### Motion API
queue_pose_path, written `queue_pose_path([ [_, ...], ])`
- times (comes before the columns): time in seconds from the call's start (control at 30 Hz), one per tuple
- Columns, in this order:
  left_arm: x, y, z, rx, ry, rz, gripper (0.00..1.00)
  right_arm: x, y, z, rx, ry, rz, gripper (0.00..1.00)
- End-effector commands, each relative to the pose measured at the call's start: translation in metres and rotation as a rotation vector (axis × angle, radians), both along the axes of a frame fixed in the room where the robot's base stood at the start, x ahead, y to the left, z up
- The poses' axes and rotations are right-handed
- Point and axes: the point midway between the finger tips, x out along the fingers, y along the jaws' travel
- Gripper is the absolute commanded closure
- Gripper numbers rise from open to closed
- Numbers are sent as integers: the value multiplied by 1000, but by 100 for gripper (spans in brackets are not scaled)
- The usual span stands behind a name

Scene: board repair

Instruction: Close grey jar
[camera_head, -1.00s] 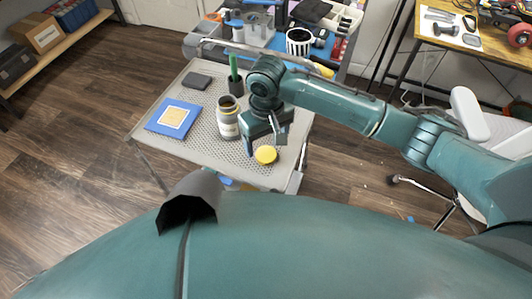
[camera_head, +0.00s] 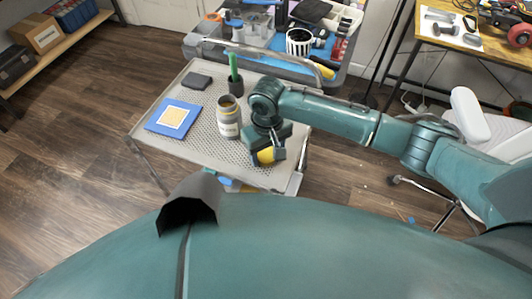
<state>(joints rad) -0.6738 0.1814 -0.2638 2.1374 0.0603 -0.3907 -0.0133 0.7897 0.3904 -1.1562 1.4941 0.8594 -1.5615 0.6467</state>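The grey jar (camera_head: 229,117) stands upright and open on the perforated tray table, with its dark mouth showing and a pale label on its side. A yellow lid (camera_head: 266,156) lies to the right of the jar, nearer the table's front right corner. My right gripper (camera_head: 267,154) is down at the lid, with a finger on either side of it. The gripper partly hides the lid, and I cannot tell whether the fingers touch it. My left gripper is not in view.
A blue board with a yellow square (camera_head: 173,118), a dark box (camera_head: 196,81) and a dark cup with a green item (camera_head: 235,82) stand on the tray table (camera_head: 205,143). A cluttered blue-topped cart (camera_head: 270,46) stands behind. The tray's front left is clear.

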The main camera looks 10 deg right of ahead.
Motion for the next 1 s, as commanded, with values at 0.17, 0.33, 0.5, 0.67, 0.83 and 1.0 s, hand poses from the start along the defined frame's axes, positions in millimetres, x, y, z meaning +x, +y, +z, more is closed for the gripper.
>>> queue_pose_path([
  [0.17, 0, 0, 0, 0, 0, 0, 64, 0, 0, 0, 0, 0, 0, 57],
  [0.33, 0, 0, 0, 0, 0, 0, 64, 0, 0, 0, 0, 0, 0, 71],
  [0.5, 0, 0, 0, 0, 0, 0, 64, 0, 0, 0, 0, 0, 0, 74],
  [0.67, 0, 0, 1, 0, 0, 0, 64, 0, 0, 7, 0, -1, 0, 74],
  [0.83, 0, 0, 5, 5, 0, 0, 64, 1, 0, 36, 2, -3, -1, 74],
  [1.0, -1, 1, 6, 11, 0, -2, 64, 1, 0, 71, 3, -2, 0, 74],
])
